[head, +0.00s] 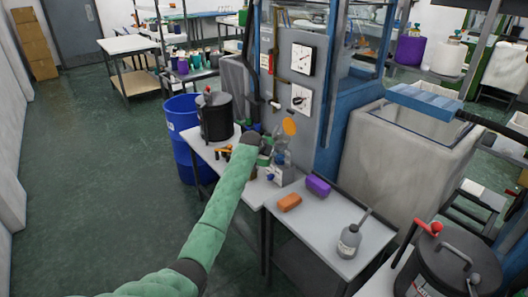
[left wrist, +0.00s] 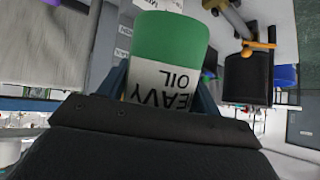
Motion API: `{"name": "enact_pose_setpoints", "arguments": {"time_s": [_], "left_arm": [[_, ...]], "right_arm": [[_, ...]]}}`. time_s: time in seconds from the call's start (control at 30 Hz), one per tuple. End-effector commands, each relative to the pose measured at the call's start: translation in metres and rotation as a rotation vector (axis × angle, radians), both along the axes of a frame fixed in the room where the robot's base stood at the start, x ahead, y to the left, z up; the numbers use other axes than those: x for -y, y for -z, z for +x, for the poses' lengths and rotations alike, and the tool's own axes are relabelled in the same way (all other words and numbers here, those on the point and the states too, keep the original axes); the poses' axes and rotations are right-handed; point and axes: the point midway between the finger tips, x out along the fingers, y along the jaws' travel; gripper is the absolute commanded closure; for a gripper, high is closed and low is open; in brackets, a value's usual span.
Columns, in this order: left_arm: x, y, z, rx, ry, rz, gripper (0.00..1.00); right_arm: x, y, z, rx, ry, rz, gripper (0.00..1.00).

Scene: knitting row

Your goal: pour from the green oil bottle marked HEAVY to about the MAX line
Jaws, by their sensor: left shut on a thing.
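The green oil bottle (left wrist: 170,40) fills the middle of the left wrist view, with a white label reading HEAVY OIL upside down. My left gripper (left wrist: 165,88) is shut on it, one finger on each side. In the head view my left gripper (head: 262,147) is at the machine's foot, and a bit of the green bottle (head: 264,159) shows beside it. Right next to it stands a small clear vessel (head: 283,157) with an orange disc (head: 289,126) above. I cannot make out a MAX line or the oil level. My right gripper is out of view.
An orange block (head: 289,202), a purple block (head: 318,186) and a grey oil can (head: 349,242) stand on the bench (head: 325,220) to the right. A black pot (head: 214,118) stands left of the gripper, beside a blue barrel (head: 183,130).

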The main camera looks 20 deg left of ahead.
Motion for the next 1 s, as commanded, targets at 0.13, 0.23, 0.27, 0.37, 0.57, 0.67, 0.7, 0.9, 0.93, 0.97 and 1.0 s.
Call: {"name": "enact_pose_setpoints", "arguments": {"time_s": [0.13,0.23,0.27,0.37,0.57,0.67,0.7,0.9,0.93,0.97,1.0], "left_arm": [[0.002,0.0,0.009,-0.08,-0.001,0.024,0.67],[0.003,0.001,0.011,-0.126,-0.001,0.037,0.67],[0.003,0.001,0.011,-0.14,0.0,0.04,0.67],[0.003,0.0,0.012,-0.182,0.0,0.053,0.67],[0.004,0.001,0.018,-0.338,0.0,0.099,0.67],[0.004,0.005,0.016,-0.348,0.0,0.101,0.67],[0.004,0.004,0.016,-0.347,0.0,0.1,0.67],[0.005,0.002,0.016,-0.344,0.0,0.099,0.67],[0.005,0.002,0.016,-0.344,0.0,0.099,0.67],[0.005,0.002,0.016,-0.344,0.0,0.099,0.67],[0.005,0.002,0.016,-0.344,0.0,0.099,0.67]], "right_arm": [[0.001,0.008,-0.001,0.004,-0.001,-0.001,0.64],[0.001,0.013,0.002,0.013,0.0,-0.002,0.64],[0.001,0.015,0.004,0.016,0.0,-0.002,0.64],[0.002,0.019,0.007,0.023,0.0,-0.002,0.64],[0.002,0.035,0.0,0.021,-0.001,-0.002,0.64],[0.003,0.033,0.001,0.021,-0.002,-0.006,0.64],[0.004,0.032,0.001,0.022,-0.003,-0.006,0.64],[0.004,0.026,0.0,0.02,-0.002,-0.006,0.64],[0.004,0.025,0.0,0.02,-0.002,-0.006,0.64],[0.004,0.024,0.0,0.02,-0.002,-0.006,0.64],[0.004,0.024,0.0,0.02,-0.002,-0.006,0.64]]}}
